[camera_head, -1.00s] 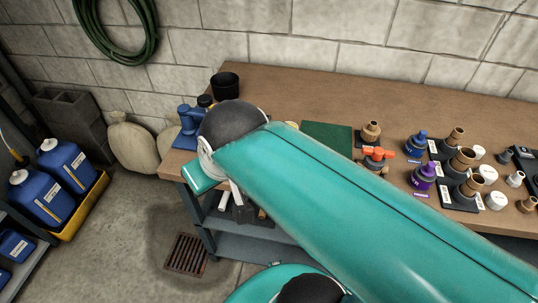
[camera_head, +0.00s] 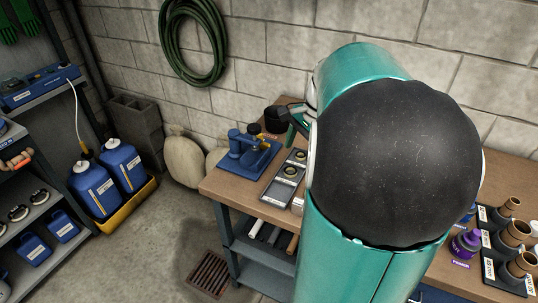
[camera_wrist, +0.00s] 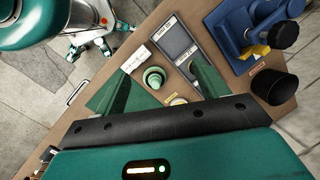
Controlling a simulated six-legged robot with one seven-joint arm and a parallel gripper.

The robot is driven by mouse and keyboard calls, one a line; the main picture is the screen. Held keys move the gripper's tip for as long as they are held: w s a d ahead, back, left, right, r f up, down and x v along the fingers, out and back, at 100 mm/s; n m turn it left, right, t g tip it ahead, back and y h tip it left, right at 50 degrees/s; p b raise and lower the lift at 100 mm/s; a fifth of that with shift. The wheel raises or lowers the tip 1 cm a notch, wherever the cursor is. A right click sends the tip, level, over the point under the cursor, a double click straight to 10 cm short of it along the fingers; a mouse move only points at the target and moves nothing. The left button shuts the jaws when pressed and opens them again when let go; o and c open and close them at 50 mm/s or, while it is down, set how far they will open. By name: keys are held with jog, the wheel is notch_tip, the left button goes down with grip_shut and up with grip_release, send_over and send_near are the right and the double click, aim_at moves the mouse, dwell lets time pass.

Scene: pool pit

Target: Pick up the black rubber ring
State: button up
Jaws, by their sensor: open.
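In the head view, a grey tray (camera_head: 279,188) on the bench holds small dark rings with pale centres, one nearer (camera_head: 291,171) and one farther (camera_head: 299,156). I cannot tell whether either is the black rubber ring. The tray (camera_wrist: 172,42) also shows in the wrist view, with its lower end partly behind a finger. My gripper (camera_wrist: 161,88) is open and empty above the bench, its green fingers wide apart. A round green fitting (camera_wrist: 154,78) shows between the fingers, with a pale yellow round piece (camera_wrist: 178,101) below it. In the head view my arm hides most of my gripper.
A blue vise-like tool (camera_head: 248,155) and a black cup (camera_head: 276,119) stand near the tray. Bottles and brown fittings (camera_head: 511,235) stand at the right of the bench (camera_head: 222,190).

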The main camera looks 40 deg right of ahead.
jog(key=s+d+f+m+y, duration=0.1)
jog(key=s+d+f+m, duration=0.15)
jog(key=d, duration=0.35)
jog(key=s+d+f+m+y, duration=0.1)
jog(key=s+d+f+m, duration=0.15)
jog(key=d+m, duration=0.2)
jog(key=shift+n+t, duration=0.3)
jog(key=shift+t, duration=0.1)
jog(key=x, duration=0.4)
jog(key=d+x, duration=0.1)
jog(key=x, duration=0.2)
jog(key=shift+f, duration=0.25)
jog(key=shift+x, duration=2.8)
jog(key=shift+s+d, duration=0.2)
jog(key=shift+d, duration=0.05)
jog(key=c, duration=1.1)
notch_tip(320, 180, up, 10)
jog(key=shift+w+f, duration=0.1)
